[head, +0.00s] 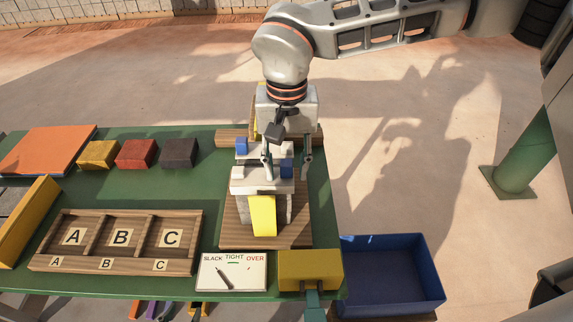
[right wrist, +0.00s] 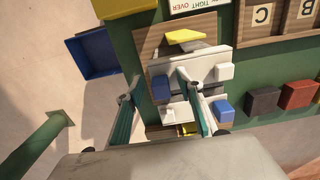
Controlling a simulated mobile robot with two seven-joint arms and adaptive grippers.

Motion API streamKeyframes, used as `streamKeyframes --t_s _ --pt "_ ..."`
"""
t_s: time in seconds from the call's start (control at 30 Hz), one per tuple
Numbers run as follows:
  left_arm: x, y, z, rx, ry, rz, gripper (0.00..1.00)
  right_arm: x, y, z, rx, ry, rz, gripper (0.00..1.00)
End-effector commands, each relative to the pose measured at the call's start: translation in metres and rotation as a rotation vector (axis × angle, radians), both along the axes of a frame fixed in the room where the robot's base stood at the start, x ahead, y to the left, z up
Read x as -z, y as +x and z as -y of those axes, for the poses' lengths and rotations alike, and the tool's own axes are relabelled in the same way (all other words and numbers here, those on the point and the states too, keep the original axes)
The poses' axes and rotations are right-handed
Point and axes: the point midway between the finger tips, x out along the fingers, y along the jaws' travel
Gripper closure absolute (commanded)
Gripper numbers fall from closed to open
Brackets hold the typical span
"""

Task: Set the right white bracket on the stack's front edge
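The stack (head: 262,187) stands on a wooden board, with a pale slab on top. A small white bracket (head: 237,172) sits at its front left and a blue one (head: 287,168) at its front right. Behind them are a blue one (head: 241,145) and a white one at the right, clearer in the right wrist view (right wrist: 168,115). My right gripper (head: 287,170) points down over the stack's right side, fingers wide apart. In the right wrist view one finger comes down between the left and right brackets, the other outside the right edge. My left gripper is out of view.
A yellow wedge (head: 262,216) stands at the stack's front. A dial (head: 232,272) marked SLACK, TIGHT, OVER and a yellow block (head: 310,270) are nearer. A blue bin (head: 393,304) is at right. A lettered wooden tray (head: 115,266) and coloured blocks (head: 137,153) are left.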

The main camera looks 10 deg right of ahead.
Motion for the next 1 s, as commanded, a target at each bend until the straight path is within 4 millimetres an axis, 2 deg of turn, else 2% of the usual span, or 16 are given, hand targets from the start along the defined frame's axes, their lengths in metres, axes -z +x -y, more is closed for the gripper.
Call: streamKeyframes --t_s 0.2,0.33,0.7,0.83,1.0 --pt "-0.001 -0.001 -0.001 0.001 0.002 -0.001 0.6 -0.002 0.0 0.0 0.0 0.0 0.001 0.63" --pt "-0.001 -0.001 0.0 0.001 0.001 0.0 0.6 -0.013 0.001 0.0 0.0 0.001 0.002 0.63" --pt "0.0 0.0 0.0 0.0 0.0 0.001 0.6 -0.085 0.001 0.0 0.001 0.001 0.004 0.63" --pt "0.0 0.0 0.0 0.0 0.0 0.001 0.6 -0.105 0.001 0.0 0.001 0.001 0.002 0.63" --pt "0.0 0.0 0.0 0.0 0.0 0.001 0.6 -0.118 0.0 0.0 0.0 0.0 0.001 0.63"
